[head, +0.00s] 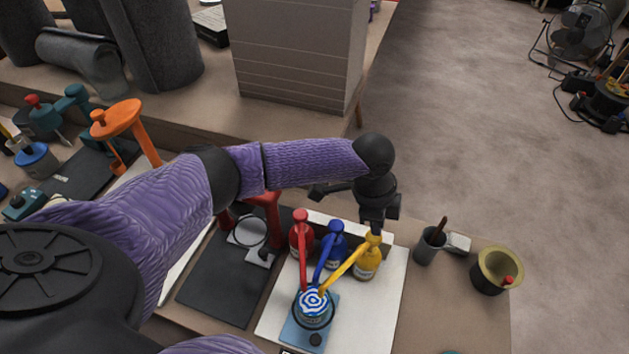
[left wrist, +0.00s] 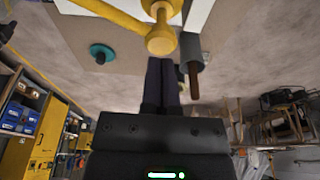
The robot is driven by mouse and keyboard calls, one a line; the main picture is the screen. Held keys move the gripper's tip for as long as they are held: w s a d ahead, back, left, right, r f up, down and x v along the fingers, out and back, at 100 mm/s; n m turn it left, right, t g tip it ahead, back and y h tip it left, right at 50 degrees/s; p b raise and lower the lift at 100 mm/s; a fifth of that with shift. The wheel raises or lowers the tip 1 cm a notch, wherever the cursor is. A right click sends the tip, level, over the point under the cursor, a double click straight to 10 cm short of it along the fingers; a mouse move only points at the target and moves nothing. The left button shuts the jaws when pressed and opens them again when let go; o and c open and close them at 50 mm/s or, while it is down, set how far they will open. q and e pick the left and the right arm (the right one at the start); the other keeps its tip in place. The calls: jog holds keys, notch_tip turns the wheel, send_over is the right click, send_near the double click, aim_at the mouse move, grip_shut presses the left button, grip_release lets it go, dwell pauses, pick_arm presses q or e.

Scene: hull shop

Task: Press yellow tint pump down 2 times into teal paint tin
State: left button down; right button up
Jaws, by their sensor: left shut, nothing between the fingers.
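The yellow tint pump (head: 367,265) stands upright on a white board among the pumps, its long spout reaching left over the paint tin (head: 315,312). The tin sits on a small blue plate and shows a blue and white ringed pattern on top. My left gripper (head: 375,226) is shut and empty, pointing down directly above the yellow pump's head. In the left wrist view the shut fingertips (left wrist: 161,62) are close to the yellow pump head (left wrist: 161,40); whether they touch it I cannot tell. My right gripper is not in view.
A red pump (head: 301,240) and a blue pump (head: 334,246) stand left of the yellow one, spouts also towards the tin. A dark cup (head: 428,250) with a brown handle and a brass-coloured bowl (head: 497,268) stand to the right. A black mat (head: 225,285) lies left.

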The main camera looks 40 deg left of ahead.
pick_arm(q)
jog(key=shift+f+b, duration=0.65)
jog(key=shift+f, duration=0.8)
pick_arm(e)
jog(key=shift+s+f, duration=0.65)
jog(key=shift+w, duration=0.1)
pick_arm(q)
jog(key=shift+r+p, duration=1.1)
jog(key=shift+p, duration=0.1)
jog(key=shift+r+p, duration=0.65)
jog(key=shift+f, duration=0.1)
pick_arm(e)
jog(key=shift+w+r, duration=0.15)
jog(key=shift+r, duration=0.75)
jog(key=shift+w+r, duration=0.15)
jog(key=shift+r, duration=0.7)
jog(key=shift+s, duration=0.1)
pick_arm(q)
jog(key=shift+f, duration=0.1)
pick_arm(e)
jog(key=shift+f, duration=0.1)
